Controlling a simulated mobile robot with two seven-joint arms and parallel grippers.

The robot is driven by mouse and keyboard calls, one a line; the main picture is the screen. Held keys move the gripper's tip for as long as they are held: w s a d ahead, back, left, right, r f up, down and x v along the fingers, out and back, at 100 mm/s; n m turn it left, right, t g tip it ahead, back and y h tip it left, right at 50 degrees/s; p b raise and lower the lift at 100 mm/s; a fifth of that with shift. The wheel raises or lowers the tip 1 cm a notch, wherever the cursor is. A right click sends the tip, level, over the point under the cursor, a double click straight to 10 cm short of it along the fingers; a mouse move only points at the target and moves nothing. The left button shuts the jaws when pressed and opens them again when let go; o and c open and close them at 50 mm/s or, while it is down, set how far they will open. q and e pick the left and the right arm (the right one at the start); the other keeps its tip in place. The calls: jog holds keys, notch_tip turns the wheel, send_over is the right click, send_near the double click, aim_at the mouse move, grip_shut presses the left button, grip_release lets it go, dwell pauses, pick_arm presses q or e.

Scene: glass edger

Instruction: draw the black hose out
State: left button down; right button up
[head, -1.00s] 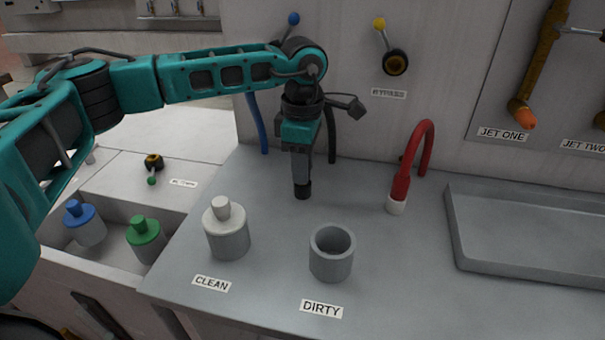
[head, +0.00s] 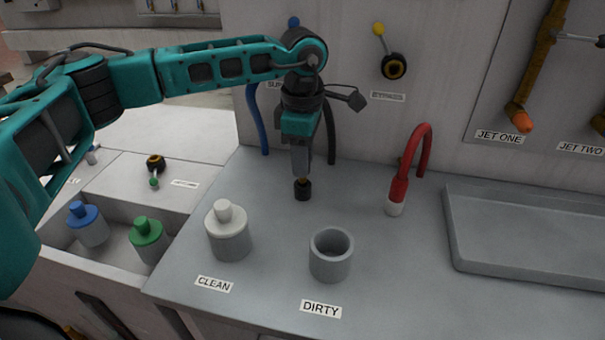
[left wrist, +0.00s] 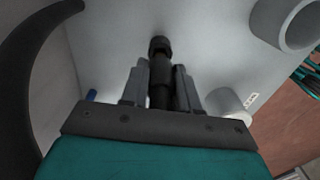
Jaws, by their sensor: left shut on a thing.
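The black hose (head: 331,130) shows as a dark arc behind my left gripper (head: 301,172). A wide dark arc also shows at the left of the left wrist view (left wrist: 40,50). My left gripper is shut on the black hose's end; in the left wrist view its fingers (left wrist: 162,88) flank the black fitting. A black collar (head: 303,190) shows below the fingertips, with a small yellowish part just above it. I cannot tell whether the fitting is still seated in the collar. My right gripper is not in view.
A red hose (head: 400,185) stands in a white base to the right. A blue hose (head: 254,120) hangs at the left. A white-capped CLEAN bottle (head: 228,240) and an open DIRTY cup (head: 330,262) stand in front. A grey tray (head: 455,235) lies at the right.

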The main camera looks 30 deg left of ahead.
pick_arm(q)
jog(key=shift+r+p, duration=0.75)
jog(key=shift+r, duration=0.6)
jog(key=shift+r+p, duration=1.45)
jog(key=shift+r, duration=0.6)
jog(key=shift+f, duration=0.1)
